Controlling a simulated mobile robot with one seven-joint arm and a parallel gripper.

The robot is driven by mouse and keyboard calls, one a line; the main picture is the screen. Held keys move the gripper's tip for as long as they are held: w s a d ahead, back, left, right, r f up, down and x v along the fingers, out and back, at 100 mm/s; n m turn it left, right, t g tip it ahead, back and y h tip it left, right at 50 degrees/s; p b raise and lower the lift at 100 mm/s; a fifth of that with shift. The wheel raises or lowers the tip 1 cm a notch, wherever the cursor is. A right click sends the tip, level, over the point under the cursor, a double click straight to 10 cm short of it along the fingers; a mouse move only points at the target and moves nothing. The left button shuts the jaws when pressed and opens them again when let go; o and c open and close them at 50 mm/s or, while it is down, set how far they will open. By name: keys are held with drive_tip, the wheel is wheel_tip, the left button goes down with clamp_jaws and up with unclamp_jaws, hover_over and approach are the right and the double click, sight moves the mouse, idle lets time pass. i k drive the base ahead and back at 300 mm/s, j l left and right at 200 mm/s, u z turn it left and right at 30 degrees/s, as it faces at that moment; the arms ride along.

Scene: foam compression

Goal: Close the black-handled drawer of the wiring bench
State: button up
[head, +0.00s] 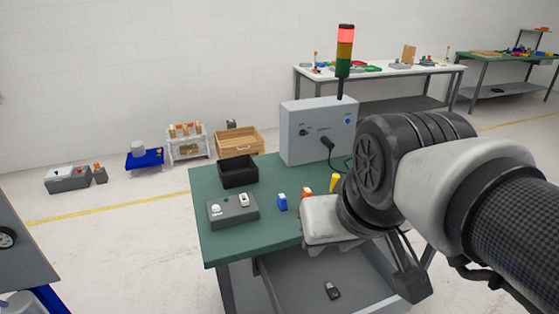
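The wiring bench (224,240) has a green top and stands in the middle of the head view. Below its front edge is a grey, tray-like drawer (296,285), which looks pulled out. A small dark object (332,291) lies in it. No black handle shows, and the drawer's front is out of frame or behind my arm. My arm comes in from the right over the bench. My gripper (408,278) hangs low at the drawer's right side, with one dark finger-like part visible. I cannot tell whether it touches the drawer or how far its fingers are apart.
On the bench stand a grey control box (310,130) with a lit red signal tower (345,50), a black bin (238,173), a grey button box (232,208) and a blue part (282,201). Other tables stand behind.

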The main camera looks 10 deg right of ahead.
sight(295, 281)
drive_tip(key=k+l+z, duration=0.1)
drive_tip(key=z, duration=0.55)
drive_tip(key=k+z, duration=0.1)
drive_tip(key=k, duration=0.2)
drive_tip(key=i+l+z, duration=0.15)
drive_tip(key=k+j, duration=0.25)
drive_tip(key=k+u, duration=0.05)
